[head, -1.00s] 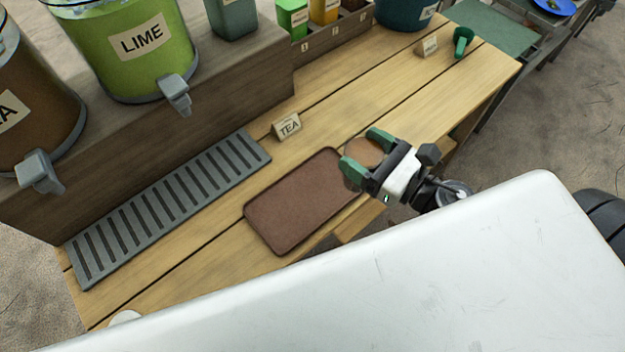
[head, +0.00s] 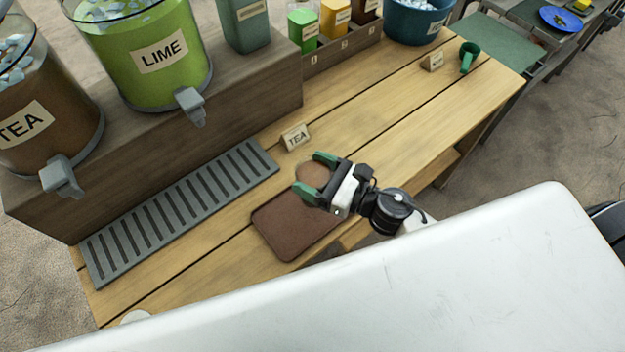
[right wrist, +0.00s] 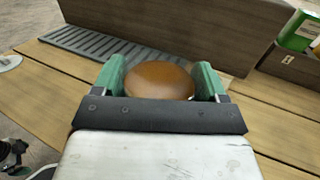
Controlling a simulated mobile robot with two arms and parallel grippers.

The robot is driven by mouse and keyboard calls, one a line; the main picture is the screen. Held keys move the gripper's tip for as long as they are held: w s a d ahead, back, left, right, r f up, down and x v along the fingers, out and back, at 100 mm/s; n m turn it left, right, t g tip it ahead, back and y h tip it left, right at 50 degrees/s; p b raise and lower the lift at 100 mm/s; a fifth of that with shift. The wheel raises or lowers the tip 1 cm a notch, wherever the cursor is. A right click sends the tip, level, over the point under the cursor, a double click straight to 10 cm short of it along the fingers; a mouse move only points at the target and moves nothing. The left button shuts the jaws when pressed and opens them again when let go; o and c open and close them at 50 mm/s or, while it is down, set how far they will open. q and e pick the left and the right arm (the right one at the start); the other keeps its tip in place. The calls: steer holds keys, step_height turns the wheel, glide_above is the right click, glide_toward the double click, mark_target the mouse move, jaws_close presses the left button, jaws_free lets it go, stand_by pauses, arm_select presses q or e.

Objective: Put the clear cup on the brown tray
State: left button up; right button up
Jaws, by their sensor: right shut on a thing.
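The clear cup (head: 312,173) holds a brown drink and sits between the green fingers of my right gripper (head: 313,176), which is shut on it. In the right wrist view the drink's brown surface (right wrist: 158,81) shows between the two fingers (right wrist: 160,82). The cup is over the far right part of the brown tray (head: 290,228) in the head view. I cannot tell whether its base touches the tray. The gripper hides the tray's right corner.
A TEA sign (head: 296,137) stands just behind the cup. A grey slotted drip grate (head: 180,210) lies left of the tray, below the TEA dispenser (head: 40,110) and LIME dispenser (head: 150,60).

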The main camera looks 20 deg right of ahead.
mark_target(301, 179)
steer(key=shift+w+a+f+b, duration=0.1)
steer(key=shift+f+b, duration=0.3)
steer(key=shift+f, duration=1.65)
steer(key=shift+f, duration=0.2)
steer(key=o, duration=1.6)
steer(key=shift+r, duration=0.1)
